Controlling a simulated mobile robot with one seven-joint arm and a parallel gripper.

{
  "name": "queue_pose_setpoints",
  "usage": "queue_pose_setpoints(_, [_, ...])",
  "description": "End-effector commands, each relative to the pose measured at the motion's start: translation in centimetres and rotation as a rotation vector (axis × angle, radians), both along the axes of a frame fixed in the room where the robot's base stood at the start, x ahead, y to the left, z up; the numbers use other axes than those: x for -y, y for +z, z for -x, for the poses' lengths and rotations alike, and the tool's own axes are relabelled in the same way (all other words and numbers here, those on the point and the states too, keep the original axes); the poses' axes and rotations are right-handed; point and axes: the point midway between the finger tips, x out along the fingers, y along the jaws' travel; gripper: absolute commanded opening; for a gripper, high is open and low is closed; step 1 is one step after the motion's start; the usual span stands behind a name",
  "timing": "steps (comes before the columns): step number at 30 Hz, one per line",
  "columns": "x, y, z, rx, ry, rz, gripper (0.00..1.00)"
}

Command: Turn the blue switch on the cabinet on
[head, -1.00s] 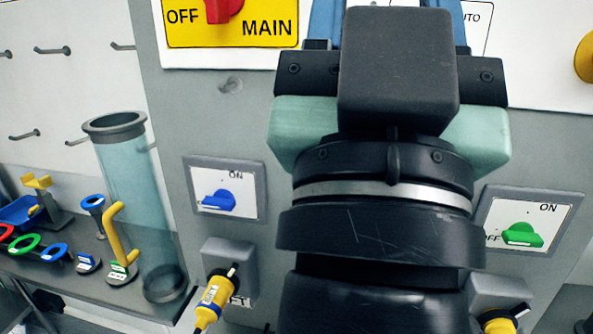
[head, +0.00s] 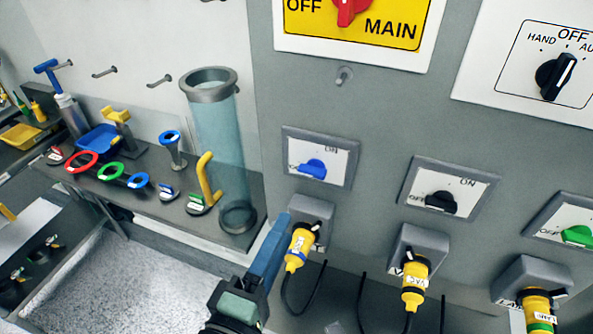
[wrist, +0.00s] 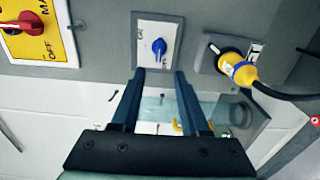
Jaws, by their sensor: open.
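The blue switch (head: 313,168) sits on a white plate in a grey frame on the cabinet (head: 262,90). Its "ON" label is at the plate's upper right, and its handle seems to lie sideways, toward the left. It also shows in the wrist view (wrist: 159,46), straight ahead of the fingertips. My gripper (head: 282,218) is in the lower middle of the head view, below and left of the switch, apart from it. In the wrist view my gripper (wrist: 160,72) is open and empty, its two blue fingers pointing at the switch plate's lower edge.
A yellow plug (head: 300,247) with a black cable sits in a socket just below the switch. A black switch (head: 440,202) and a green switch (head: 577,235) are to the right. The red main switch (head: 350,8) is above. A clear tube (head: 218,150) stands on the shelf at left.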

Motion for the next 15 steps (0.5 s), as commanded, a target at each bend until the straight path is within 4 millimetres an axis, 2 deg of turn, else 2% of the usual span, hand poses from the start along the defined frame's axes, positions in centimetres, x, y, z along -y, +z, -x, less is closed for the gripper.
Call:
queue_pose_setpoints(9, [2.1,0.6,-6.2,0.003,-0.003,-0.003,0.45])
queue_pose_setpoints(15, [3.2,0.4,-9.4,0.004,-0.002,-0.005,0.45])
